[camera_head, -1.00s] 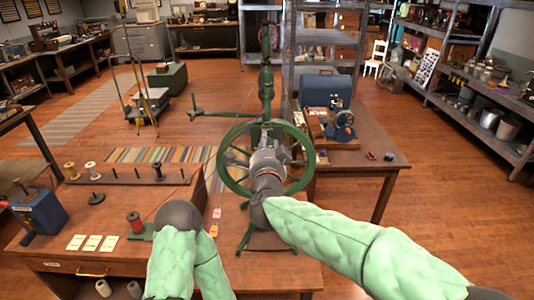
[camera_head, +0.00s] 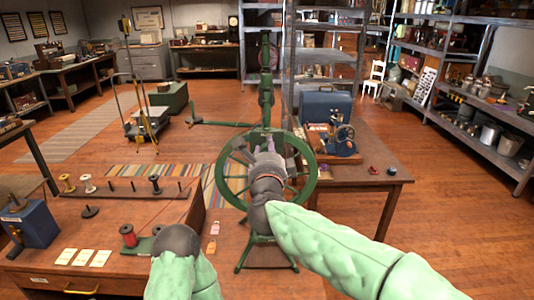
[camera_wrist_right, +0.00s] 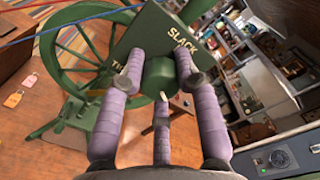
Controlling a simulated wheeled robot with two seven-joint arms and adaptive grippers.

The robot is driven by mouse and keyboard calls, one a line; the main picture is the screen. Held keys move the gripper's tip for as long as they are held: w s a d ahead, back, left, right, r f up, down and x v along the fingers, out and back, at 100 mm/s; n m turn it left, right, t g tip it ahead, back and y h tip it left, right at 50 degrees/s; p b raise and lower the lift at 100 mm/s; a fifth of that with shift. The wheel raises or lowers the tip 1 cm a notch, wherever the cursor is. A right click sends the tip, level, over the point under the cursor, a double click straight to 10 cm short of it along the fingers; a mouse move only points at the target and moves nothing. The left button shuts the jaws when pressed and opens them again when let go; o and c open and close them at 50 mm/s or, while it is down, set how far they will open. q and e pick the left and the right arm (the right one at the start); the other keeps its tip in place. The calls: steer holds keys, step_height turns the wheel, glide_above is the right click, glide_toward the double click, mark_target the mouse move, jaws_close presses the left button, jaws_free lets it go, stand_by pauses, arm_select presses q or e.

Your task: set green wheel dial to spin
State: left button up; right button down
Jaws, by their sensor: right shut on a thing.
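The green spinning wheel (camera_head: 224,190) stands at the middle of the head view, behind my right gripper (camera_head: 268,150). In the right wrist view, the purple-wrapped fingers of my right gripper (camera_wrist_right: 162,85) are shut around a green round dial (camera_wrist_right: 160,77). The dial has a pale pointer and sits on a green plate (camera_wrist_right: 150,30). The plate reads "SLACK"; a second word starting "TU" is partly covered by a finger, and other markings are hidden. My left arm shows at the lower left of the head view, but its gripper does not show.
A wooden bench (camera_head: 130,215) with spools, cards and a blue box (camera_head: 35,222) is at the left. Shelves line the right wall. Floor is open at the lower right.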

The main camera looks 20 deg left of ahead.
stand_by(0.3)
steer(key=c, duration=0.9)
jaws_free()
steer(key=v, duration=1.2)
